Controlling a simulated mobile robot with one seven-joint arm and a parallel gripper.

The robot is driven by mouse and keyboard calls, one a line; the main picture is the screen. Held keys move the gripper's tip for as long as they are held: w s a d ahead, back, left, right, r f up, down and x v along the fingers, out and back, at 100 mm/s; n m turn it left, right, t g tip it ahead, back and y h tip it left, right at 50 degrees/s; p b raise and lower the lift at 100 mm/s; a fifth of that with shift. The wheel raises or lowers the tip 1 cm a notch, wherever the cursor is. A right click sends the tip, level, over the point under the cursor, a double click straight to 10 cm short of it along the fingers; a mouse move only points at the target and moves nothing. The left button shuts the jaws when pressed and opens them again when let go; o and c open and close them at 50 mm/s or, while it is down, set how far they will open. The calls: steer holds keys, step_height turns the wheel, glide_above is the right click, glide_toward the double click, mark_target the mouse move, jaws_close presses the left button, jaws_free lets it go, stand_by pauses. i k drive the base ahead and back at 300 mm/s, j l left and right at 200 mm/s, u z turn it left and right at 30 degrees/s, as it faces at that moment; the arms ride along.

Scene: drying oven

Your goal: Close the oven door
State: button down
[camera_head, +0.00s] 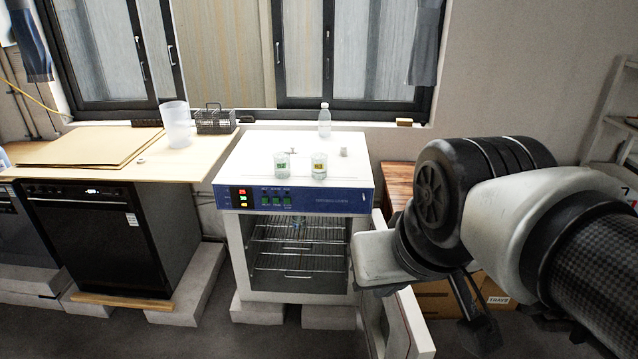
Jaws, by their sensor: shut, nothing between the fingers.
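The drying oven (290,200) stands in the middle of the view, white with a blue control panel. Its chamber is open and shows wire shelves. The oven door (408,325) is swung wide open on the right side of the oven and reaches toward me. My arm hides its upper part. My gripper (481,335) points down at the lower right, to the right of the door. Its dark fingers are shut and empty, and they appear apart from the door in this view.
Two beakers (318,166) (281,165) and a clear bottle (324,120) stand on the oven top. A bench (75,145) with a black appliance (100,235) is at left. Cardboard boxes (440,298) are behind my gripper. The floor before the oven is clear.

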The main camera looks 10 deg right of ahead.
mark_target(401, 324)
steer(key=l+u, duration=0.1)
steer(key=l, duration=0.35)
steer(key=k+l+u, duration=0.15)
steer(key=l, duration=0.3)
steer(key=l+u, duration=0.1)
steer(key=l, duration=0.35)
steer(key=k+l+u, duration=0.15)
steer(key=l, duration=0.3)
steer(key=l+u, duration=0.1)
steer(key=l, duration=0.3)
steer(key=k+l, duration=0.2)
steer(key=k, duration=0.15)
steer(key=k+l, duration=0.25)
steer(key=i+j+u, duration=0.25)
steer(key=i, duration=0.7)
steer(key=k+l, duration=0.05)
steer(key=l, duration=0.05)
